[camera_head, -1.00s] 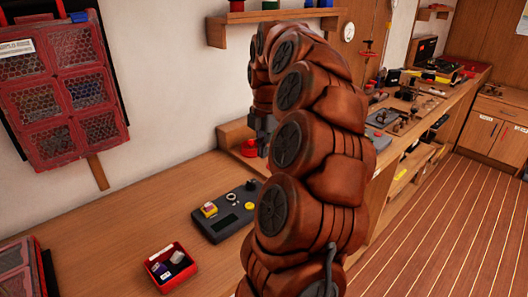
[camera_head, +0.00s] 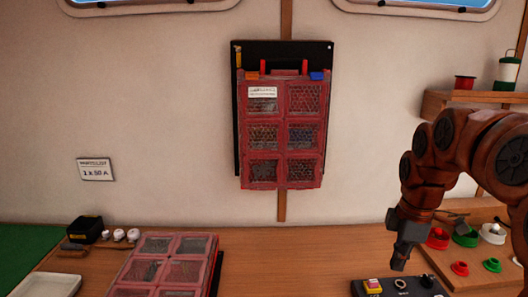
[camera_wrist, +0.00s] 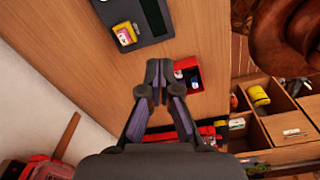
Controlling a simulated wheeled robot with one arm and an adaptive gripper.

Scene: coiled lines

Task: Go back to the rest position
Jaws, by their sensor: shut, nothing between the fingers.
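My gripper (camera_head: 401,257) hangs at the end of my orange-brown arm at the right of the head view, pointing down over the wooden bench near a dark device (camera_head: 402,287). In the wrist view my gripper (camera_wrist: 158,68) has its two fingertips together, with nothing between them. Below the fingertips in that view, a small red box (camera_wrist: 198,80) with small items in it sits just to the right. The dark device (camera_wrist: 158,38) with a yellow-and-red button lies beyond them. I cannot judge the height above the bench.
A red compartment case (camera_head: 283,135) hangs on the wall. Another red case (camera_head: 165,262) lies on the bench, with a white tray (camera_head: 50,285) to its left. Red, green and white spools (camera_head: 437,238) stand at right. Open wooden drawers (camera_wrist: 280,125) show in the wrist view.

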